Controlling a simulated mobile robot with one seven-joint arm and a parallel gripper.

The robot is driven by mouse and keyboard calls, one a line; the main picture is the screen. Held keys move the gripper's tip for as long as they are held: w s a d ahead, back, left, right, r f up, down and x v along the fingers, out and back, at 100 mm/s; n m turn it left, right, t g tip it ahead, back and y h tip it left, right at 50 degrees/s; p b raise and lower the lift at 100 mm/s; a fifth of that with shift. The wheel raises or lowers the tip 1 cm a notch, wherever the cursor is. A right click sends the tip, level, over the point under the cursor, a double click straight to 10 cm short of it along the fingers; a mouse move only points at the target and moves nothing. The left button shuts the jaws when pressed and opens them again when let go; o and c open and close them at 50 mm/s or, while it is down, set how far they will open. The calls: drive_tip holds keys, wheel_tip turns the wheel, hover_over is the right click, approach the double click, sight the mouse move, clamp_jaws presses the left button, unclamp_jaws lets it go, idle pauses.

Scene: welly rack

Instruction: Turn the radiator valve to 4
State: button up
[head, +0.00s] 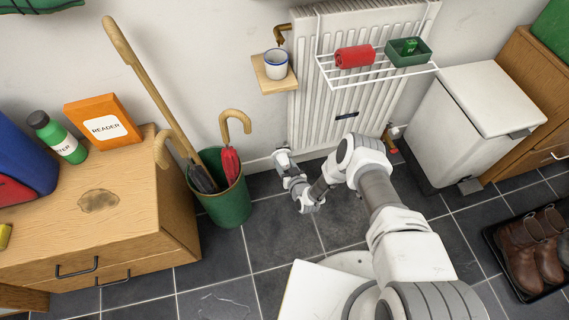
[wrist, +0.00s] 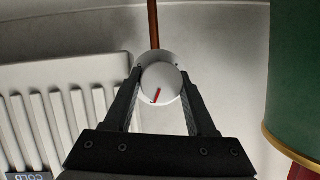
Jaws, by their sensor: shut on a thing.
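The radiator valve (wrist: 161,84) is a round white knob at the end of a copper pipe. A red pointer mark on its face points down and slightly left in the wrist view; I cannot read any numbers. My gripper (wrist: 160,100) is shut on the knob, one dark finger on each side. In the head view my gripper (head: 284,164) is low at the radiator's left bottom corner, where the knob is mostly hidden. The white ribbed radiator (head: 310,100) stands against the wall; its panel (wrist: 60,120) also shows left in the wrist view.
A green bin (head: 226,203) with umbrellas stands close left of my gripper. A wooden cabinet (head: 180,225) is further left. A wire rack (head: 378,75) hangs on the radiator, with a small shelf (head: 276,86) beside it. A white pedal bin (head: 450,135) stands right.

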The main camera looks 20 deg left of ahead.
drive_tip(key=m+y, duration=0.2)
drive_tip(key=m, duration=0.1)
drive_tip(key=shift+w+d+f+g, duration=0.1)
drive_tip(key=shift+d+g, duration=0.05)
drive_tip(key=shift+g, duration=0.25)
drive_tip(key=m+y, duration=0.2)
drive_tip(key=m, duration=0.1)
drive_tip(key=shift+m, duration=0.5)
idle(0.4)
drive_tip(key=o, duration=1.4)
drive_tip(key=shift+c, duration=0.2)
